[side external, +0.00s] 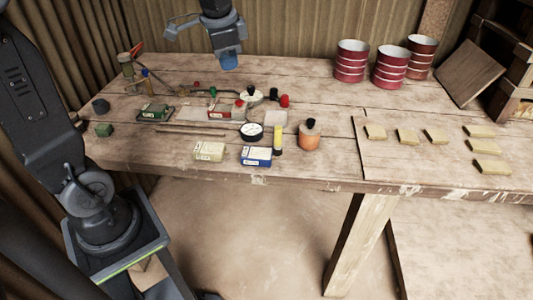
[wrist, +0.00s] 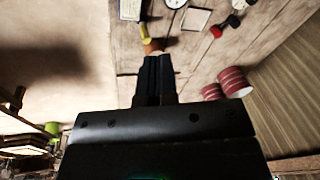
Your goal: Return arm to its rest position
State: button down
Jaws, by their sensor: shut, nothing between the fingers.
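My gripper (side external: 229,62) hangs above the back of the wooden table (side external: 330,170) in the side external view, clear of everything on it. Its fingers are shut with nothing between them. In the wrist view the closed dark fingers (wrist: 157,65) point toward the table, with the orange-brown jar (wrist: 152,46) and the yellow tube (wrist: 144,33) showing beyond their tips. My arm's base stands at the left of the table in the side external view; part of the arm is out of frame.
Below lie small boxes, such as the blue box (side external: 256,156), a gauge (side external: 251,131) and a jar (side external: 309,137). Red tins (side external: 391,68) stand at back right. Several tan tiles (side external: 408,136) lie on the right. A corrugated wall (side external: 290,25) closes the back.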

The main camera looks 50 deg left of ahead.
jog(key=s+d+f+n+t, duration=0.1)
jog(key=s+d+n, duration=0.1)
jog(key=s+d, duration=0.3)
jog(key=s+d+f+n+t+h, duration=0.1)
jog(key=s+d+f+n+t, duration=0.1)
jog(key=s+d, duration=0.4)
jog(key=s, duration=0.4)
jog(key=shift+s+f+n+h, duration=0.15)
jog(key=shift+s+n+h, duration=0.05)
jog(key=shift+n+h, duration=0.1)
